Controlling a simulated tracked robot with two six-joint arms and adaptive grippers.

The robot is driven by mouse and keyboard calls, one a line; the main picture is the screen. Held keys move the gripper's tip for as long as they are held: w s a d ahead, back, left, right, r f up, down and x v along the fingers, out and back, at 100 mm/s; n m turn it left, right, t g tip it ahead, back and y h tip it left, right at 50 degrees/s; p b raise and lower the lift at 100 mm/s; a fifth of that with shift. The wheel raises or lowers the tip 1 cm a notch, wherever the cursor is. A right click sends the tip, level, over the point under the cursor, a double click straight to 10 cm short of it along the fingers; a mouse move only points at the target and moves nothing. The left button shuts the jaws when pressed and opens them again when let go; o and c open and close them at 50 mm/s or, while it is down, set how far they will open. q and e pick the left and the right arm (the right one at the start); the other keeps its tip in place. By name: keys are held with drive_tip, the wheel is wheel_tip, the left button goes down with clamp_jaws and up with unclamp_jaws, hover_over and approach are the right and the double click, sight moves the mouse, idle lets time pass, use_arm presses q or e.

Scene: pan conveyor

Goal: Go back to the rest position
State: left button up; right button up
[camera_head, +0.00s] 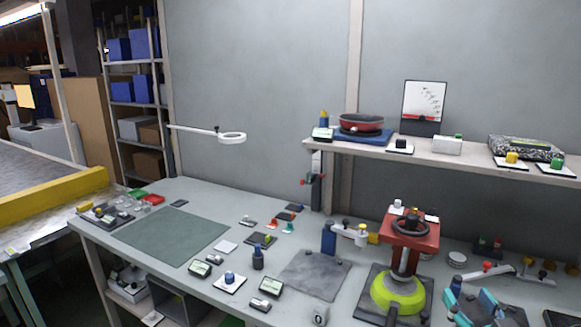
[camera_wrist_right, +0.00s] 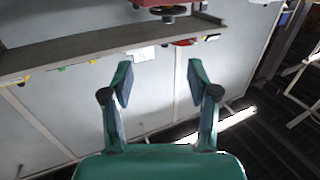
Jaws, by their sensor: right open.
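My right gripper (camera_head: 470,299) shows at the lower right of the head view, with teal fingers over the front part of the workbench (camera_head: 190,197). It is to the right of the red press (camera_head: 410,240). In the right wrist view my right gripper (camera_wrist_right: 160,78) has its two fingers spread wide, with nothing between them. My left gripper is in neither view.
A yellow-green pan (camera_head: 398,293) sits under the press. A red pan (camera_head: 361,122) stands on the wall shelf (camera_head: 455,158). Several small tools lie around the bench; the green mat (camera_head: 172,236) is clear. A yellow-edged conveyor (camera_head: 50,196) is at the left.

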drive_tip(key=w+a+f+g+y, duration=0.15)
drive_tip(key=a+f+g, duration=0.3)
drive_tip(key=f, duration=0.75)
drive_tip(key=a+f+g+y, duration=0.25)
drive_tip(key=a+f, duration=0.25)
drive_tip(key=f, duration=0.7)
drive_tip(key=s+a+f+g+y, duration=0.1)
drive_tip(key=s+a+f+g, duration=0.4)
drive_tip(key=s+f, duration=0.3)
drive_tip(key=s+a+f+g+y, duration=0.1)
drive_tip(key=s+a+f+g, duration=0.3)
drive_tip(key=s+a+f, duration=0.3)
wheel_tip(320, 180, down, 5)
drive_tip(key=s, duration=0.2)
drive_tip(key=shift+s+a+g+p, duration=0.3)
drive_tip(key=shift+g, duration=0.1)
